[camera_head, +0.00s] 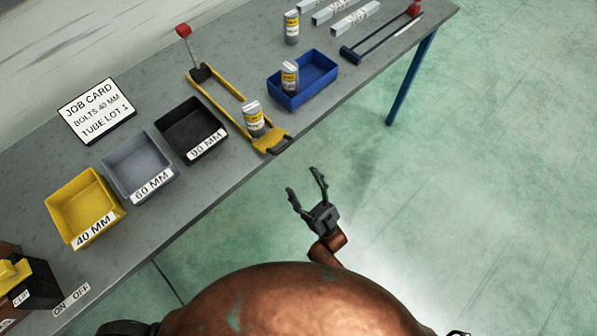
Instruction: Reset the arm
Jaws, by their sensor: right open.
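My right gripper (307,189) is open and empty. It shows in front of the bench's front edge, over the green floor, with its fingers pointing up in the picture. It is apart from the bench and from everything on it. A short piece of my orange-brown arm shows just below it. My left gripper cannot be made out in the head view.
The grey bench (235,62) holds yellow (84,208), grey (138,167) and black (190,130) bins, a job card (96,111), a yellow-framed tool (217,100), a blue tray (317,79), cans and metal tubes. The floor (480,170) at right is clear.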

